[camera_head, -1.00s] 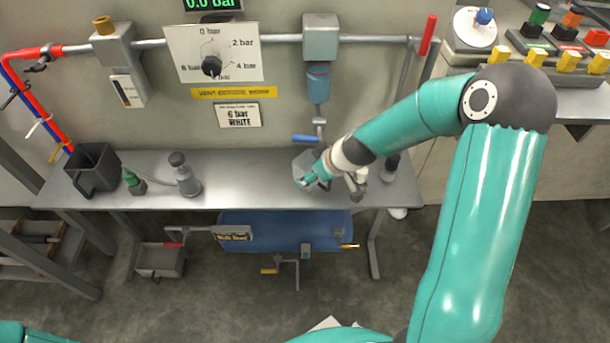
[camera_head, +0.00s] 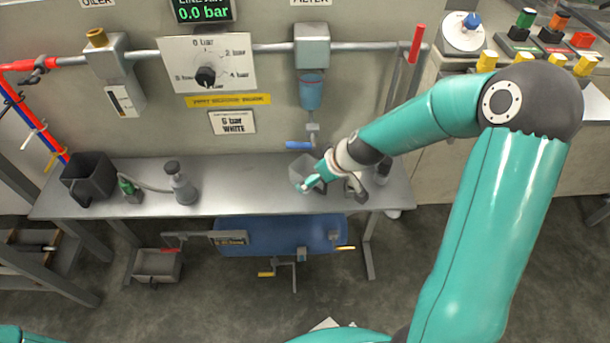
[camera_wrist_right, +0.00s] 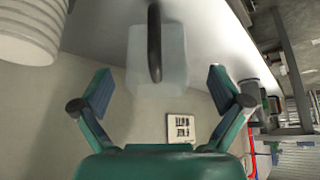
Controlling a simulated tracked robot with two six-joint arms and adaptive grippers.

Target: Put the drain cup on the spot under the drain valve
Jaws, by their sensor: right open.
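The drain cup (camera_head: 302,174) is a pale, see-through cup on the bench below the filter. In the right wrist view the cup (camera_wrist_right: 170,62) has a dark upright handle and stands ahead of the gap between my fingers. My right gripper (camera_wrist_right: 161,90) is open, with the fingers spread either side and nothing clamped. In the head view it (camera_head: 314,182) is beside the cup, partly covering it; contact cannot be told. The drain valve (camera_head: 299,145) has a blue lever under the filter's blue bowl (camera_head: 311,92). The spot beneath it cannot be made out. My left gripper is out of view.
A dark square container (camera_head: 88,180), a small green item (camera_head: 130,188) and a grey bottle (camera_head: 181,184) stand at the bench's left. A white ribbed cylinder (camera_wrist_right: 30,30) is close by in the right wrist view. The bench (camera_head: 238,180) is clear between bottle and cup.

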